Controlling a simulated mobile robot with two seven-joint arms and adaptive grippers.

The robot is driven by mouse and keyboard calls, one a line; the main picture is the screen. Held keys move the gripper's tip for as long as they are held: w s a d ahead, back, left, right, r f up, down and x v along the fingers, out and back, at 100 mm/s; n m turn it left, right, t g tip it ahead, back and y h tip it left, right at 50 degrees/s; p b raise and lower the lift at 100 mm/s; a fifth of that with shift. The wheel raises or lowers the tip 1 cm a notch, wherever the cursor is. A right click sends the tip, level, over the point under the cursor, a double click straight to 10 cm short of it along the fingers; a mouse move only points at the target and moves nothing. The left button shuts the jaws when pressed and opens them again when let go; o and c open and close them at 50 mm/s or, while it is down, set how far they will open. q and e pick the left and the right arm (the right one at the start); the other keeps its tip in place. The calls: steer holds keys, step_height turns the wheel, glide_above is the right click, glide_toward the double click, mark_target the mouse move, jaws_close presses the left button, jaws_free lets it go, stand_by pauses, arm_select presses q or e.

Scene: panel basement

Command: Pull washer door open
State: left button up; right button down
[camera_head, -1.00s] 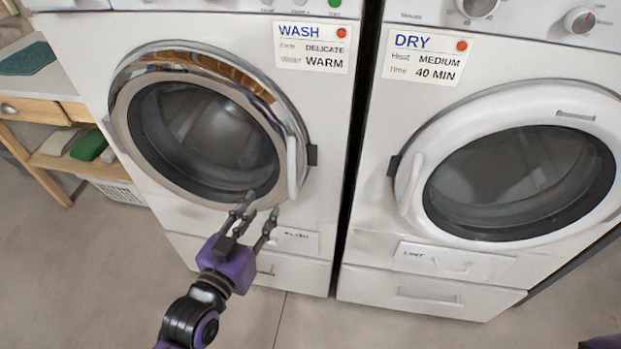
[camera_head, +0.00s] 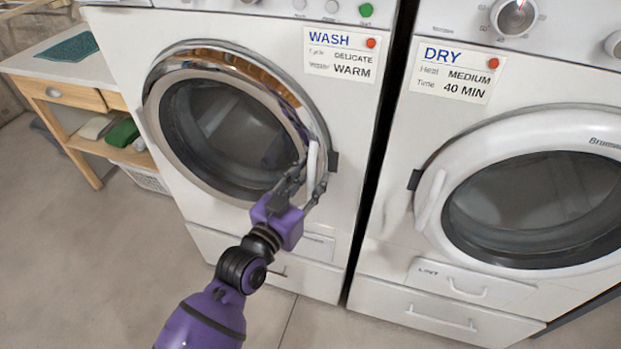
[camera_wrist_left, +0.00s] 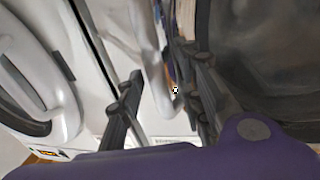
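The washer door (camera_head: 228,135) is a round dark window in a chrome ring on the white washer, and it looks shut. Its white upright handle (camera_head: 312,161) is on the ring's right side. My left gripper (camera_head: 307,182) is at the handle's lower part, with one finger on each side. In the left wrist view the fingers (camera_wrist_left: 162,100) stand apart, with the pale handle (camera_wrist_left: 158,75) between them. I see a gap between the left finger and the handle; contact on the other side is unclear. My right gripper is out of view.
The white dryer (camera_head: 400,245), with its round door (camera_head: 540,205), stands close on the right. A wooden shelf table (camera_head: 75,95) with a green mat and folded cloths is at the left. The floor (camera_head: 110,270) in front is clear.

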arm_select(q)
steer(key=shift+c, duration=0.5)
jaws_close()
